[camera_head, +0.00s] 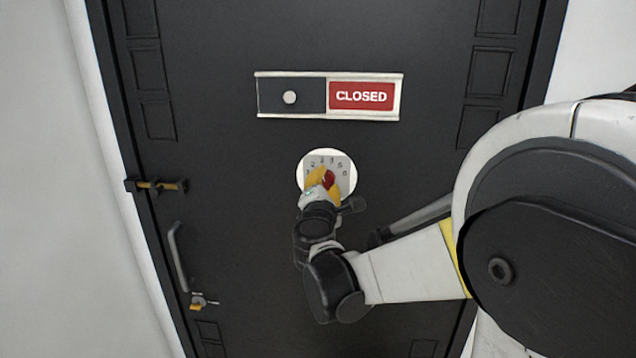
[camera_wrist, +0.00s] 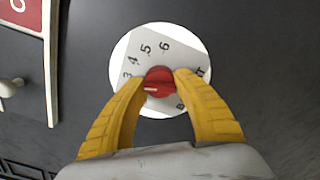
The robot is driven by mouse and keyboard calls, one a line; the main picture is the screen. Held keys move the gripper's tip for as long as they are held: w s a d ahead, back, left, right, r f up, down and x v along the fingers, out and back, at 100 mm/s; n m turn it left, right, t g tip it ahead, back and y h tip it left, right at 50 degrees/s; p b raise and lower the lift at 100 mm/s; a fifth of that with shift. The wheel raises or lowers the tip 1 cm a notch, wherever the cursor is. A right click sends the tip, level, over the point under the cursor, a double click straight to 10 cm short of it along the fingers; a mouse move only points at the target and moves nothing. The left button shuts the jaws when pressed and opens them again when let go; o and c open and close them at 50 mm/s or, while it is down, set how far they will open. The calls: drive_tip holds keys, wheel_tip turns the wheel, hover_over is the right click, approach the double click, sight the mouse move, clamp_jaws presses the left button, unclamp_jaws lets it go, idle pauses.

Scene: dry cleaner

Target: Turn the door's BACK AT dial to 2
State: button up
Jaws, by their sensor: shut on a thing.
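The BACK AT dial is a white disc (camera_head: 341,162) on the black door, with a red knob (camera_head: 328,179) at its middle. My gripper (camera_head: 323,186) has its yellow fingers on the knob. In the wrist view the two fingers (camera_wrist: 160,86) pinch the red knob (camera_wrist: 159,76) from left and right. The numbers 3 to 6 show on the grey plate (camera_wrist: 183,62), turned in this view. A white mark on the knob points left and slightly down, below the 3, toward the left finger. That finger hides the plate there. The lettering is partly covered.
A sliding sign (camera_head: 362,96) reading CLOSED is above the dial; its edge also shows in the wrist view (camera_wrist: 48,60). A brass latch (camera_head: 158,186), a grey pull handle (camera_head: 180,256) and a small lock (camera_head: 198,301) are at the door's left side.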

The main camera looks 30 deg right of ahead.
drive_tip(key=n, duration=0.5)
idle(0.6)
drive_tip(key=o, duration=1.3)
drive_tip(key=shift+c, duration=0.2)
drive_tip(key=v, duration=1.2)
